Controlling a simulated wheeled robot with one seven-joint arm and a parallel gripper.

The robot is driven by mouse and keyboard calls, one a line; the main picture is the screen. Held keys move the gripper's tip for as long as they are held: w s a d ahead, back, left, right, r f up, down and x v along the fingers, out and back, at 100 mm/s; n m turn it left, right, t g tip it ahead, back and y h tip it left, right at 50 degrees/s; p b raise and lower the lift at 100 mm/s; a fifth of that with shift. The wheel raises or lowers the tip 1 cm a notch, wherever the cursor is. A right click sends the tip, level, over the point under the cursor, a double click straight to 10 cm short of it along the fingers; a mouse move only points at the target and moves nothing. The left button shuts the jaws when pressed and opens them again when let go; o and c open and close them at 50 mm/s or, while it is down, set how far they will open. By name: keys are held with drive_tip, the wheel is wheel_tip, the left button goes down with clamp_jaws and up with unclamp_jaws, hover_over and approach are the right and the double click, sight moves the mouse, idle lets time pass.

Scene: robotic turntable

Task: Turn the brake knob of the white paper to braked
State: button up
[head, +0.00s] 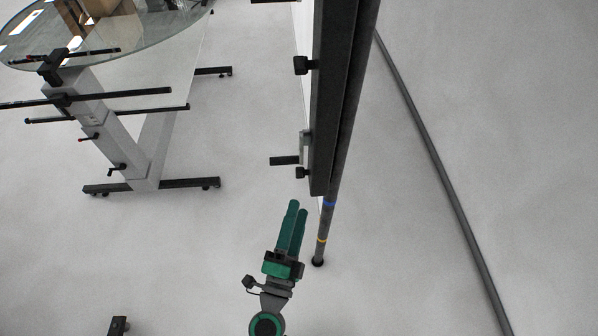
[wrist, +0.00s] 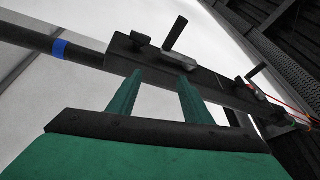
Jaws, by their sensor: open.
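A long dark beam (head: 325,100) hangs at the upper middle of the head view, with a narrow white strip, perhaps the white paper, along its left side. Near the beam's lower end are a small black knob (head: 302,172) and a black bar handle (head: 284,160) on a grey plate. In the wrist view the small knob (wrist: 140,39) and bar handle (wrist: 175,33) stand close together. I cannot tell which is the brake knob, or its setting. My green gripper (head: 298,208) is open and empty, just below the beam's end. In the wrist view its fingertips (wrist: 159,75) point at the beam.
A dark pole (head: 328,218) with blue and yellow bands stands right beside my gripper. Another black knob (head: 301,65) sits higher on the beam. A glass-topped turntable (head: 110,35) on a grey stand is at upper left. Floor to the lower left is mostly clear.

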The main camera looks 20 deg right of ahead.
sight(298, 175)
drive_tip(key=w+d+f+m+g, duration=0.1)
drive_tip(key=w+d, duration=0.1)
drive_tip(key=w, duration=0.2)
drive_tip(key=w+d+f+m, duration=0.1)
drive_tip(key=w+d, duration=0.1)
drive_tip(key=w, duration=0.3)
drive_tip(key=w+d+f+m+g, duration=0.1)
drive_tip(key=w+d, duration=0.1)
drive_tip(key=w, duration=0.3)
drive_tip(key=shift+w+f+m+g+y, duration=0.15)
drive_tip(key=shift+m+g+y, duration=0.15)
drive_tip(key=shift+m+y, duration=0.1)
drive_tip(key=c, duration=0.8)
